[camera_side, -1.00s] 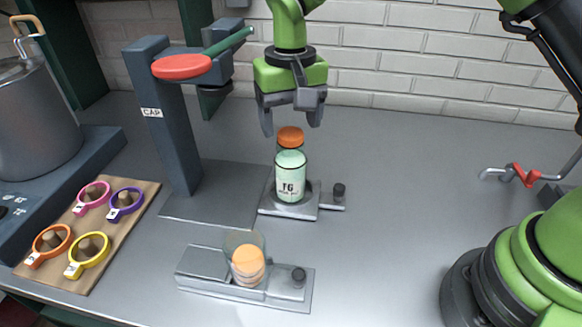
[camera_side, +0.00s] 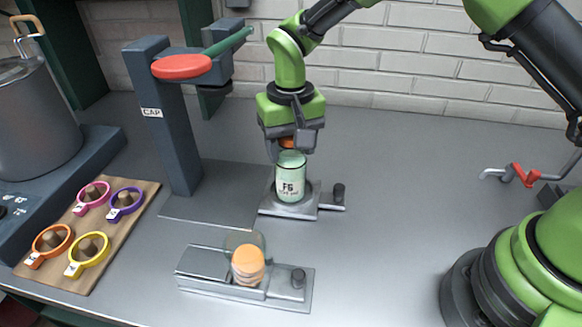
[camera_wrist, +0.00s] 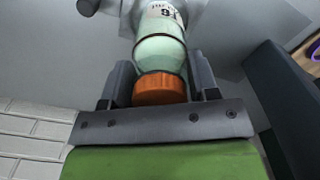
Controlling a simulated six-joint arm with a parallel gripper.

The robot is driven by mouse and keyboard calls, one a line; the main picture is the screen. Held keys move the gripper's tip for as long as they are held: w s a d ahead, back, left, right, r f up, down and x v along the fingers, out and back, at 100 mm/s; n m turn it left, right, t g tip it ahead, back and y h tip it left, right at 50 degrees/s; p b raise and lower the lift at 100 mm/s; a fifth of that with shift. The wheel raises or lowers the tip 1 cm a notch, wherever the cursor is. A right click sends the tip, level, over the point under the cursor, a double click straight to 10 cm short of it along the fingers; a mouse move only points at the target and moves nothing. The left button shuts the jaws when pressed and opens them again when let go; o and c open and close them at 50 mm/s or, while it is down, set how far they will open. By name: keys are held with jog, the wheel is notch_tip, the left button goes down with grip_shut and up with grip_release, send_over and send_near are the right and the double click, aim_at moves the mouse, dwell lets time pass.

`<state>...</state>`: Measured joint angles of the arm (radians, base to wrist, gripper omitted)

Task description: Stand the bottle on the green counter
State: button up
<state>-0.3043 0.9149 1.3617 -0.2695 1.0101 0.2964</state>
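The bottle (camera_side: 290,181) is pale mint green with a dark-lettered label and an orange cap. It stands upright on a small grey metal holder on the grey bench. My gripper (camera_side: 292,153) is above it, with its fingers lowered on either side of the orange cap. In the wrist view the cap (camera_wrist: 160,89) sits between the two fingers, with gaps beside it, and the bottle's body (camera_wrist: 158,50) extends away beyond it. The gripper looks open around the cap. No green counter is clearly visible.
A capping press with a red disc (camera_side: 182,66) and green handle stands left of the bottle. A second holder with orange discs in a clear cup (camera_side: 248,264) is in front. A board of coloured rings (camera_side: 88,226) and a pot (camera_side: 38,115) are left.

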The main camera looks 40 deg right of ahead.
jog(key=shift+r, duration=0.15)
jog(key=shift+c, duration=0.9)
jog(key=shift+r, duration=1.4)
jog(key=shift+d, duration=0.1)
jog(key=s+d+r+m, duration=0.1)
jog(key=s+d, duration=0.1)
jog(key=d, duration=0.5)
jog(key=s+d+r+m, duration=0.1)
jog(key=s+d+m, duration=0.1)
jog(key=d, duration=0.5)
jog(key=s+d+f+m, duration=0.2)
jog(key=s+d+f, duration=0.1)
jog(key=s+d, duration=0.6)
jog(key=shift+d+f+m, duration=0.25)
jog(key=shift+d+m, duration=0.15)
jog(key=shift+d, duration=0.2)
jog(key=shift+f, duration=0.15)
jog(key=shift+f, duration=0.4)
